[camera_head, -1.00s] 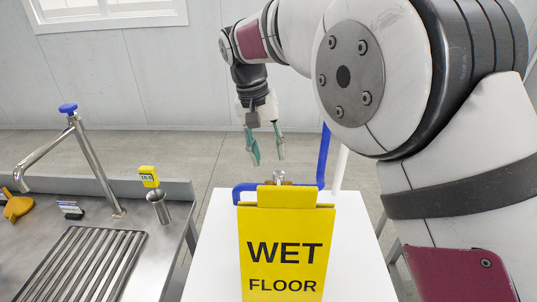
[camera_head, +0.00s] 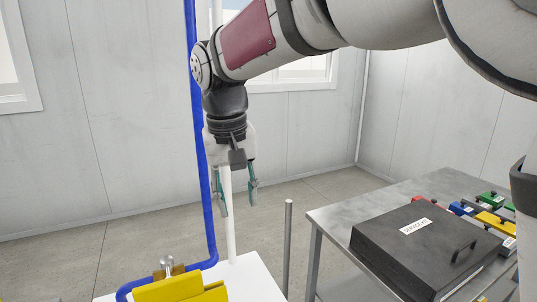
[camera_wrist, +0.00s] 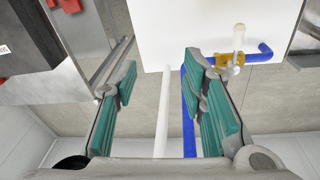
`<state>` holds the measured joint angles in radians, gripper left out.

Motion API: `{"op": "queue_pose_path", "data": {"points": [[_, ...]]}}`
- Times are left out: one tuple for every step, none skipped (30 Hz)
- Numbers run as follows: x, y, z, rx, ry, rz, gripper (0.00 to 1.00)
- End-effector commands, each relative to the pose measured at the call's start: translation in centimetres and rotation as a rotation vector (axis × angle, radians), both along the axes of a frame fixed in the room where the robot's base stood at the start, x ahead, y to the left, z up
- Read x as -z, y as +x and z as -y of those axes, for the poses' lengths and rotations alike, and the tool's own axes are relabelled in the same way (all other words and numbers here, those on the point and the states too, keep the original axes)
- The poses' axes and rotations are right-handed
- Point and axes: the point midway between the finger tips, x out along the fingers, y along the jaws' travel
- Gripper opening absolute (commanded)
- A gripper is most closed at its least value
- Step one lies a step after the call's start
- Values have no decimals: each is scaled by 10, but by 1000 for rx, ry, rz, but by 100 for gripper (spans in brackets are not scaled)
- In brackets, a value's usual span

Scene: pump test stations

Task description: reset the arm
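My gripper (camera_head: 237,200) hangs pointing down from my arm in the head view, in front of a blue pipe and a white post. Its two teal-padded fingers are apart with nothing between them. The wrist view also shows the open gripper (camera_wrist: 160,95), with the white post and blue pipe beyond the fingers. My arm reaches in from the upper right of the head view.
A blue pipe (camera_head: 203,150) and a white post (camera_head: 228,215) rise beside a white table (camera_head: 255,280). A grey metal table (camera_head: 335,215) at right holds a black case (camera_head: 425,245) and several coloured items.

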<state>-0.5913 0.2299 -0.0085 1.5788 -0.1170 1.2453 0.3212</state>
Motion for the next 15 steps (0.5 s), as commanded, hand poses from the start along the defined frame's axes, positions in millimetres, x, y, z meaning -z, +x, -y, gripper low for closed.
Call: {"op": "queue_pose_path", "data": {"points": [[-9,-7,22,19,15,13,38],[-12,-11,34,27,21,20,38],[-16,-16,49,38,30,29,38],[-19,-21,59,44,37,36,38],[-21,-26,70,53,42,43,38],[-24,-33,84,63,50,53,38],[-26,-39,94,71,55,61,38],[-27,-45,104,79,62,69,38],[-28,-53,116,90,68,80,38],[-29,-60,125,97,74,87,38],[-29,-66,134,105,79,97,38],[-29,-75,146,117,84,109,38],[-29,-83,154,124,87,117,38],[-28,-90,162,132,91,127,38],[-27,-100,172,143,96,139,38]]}}
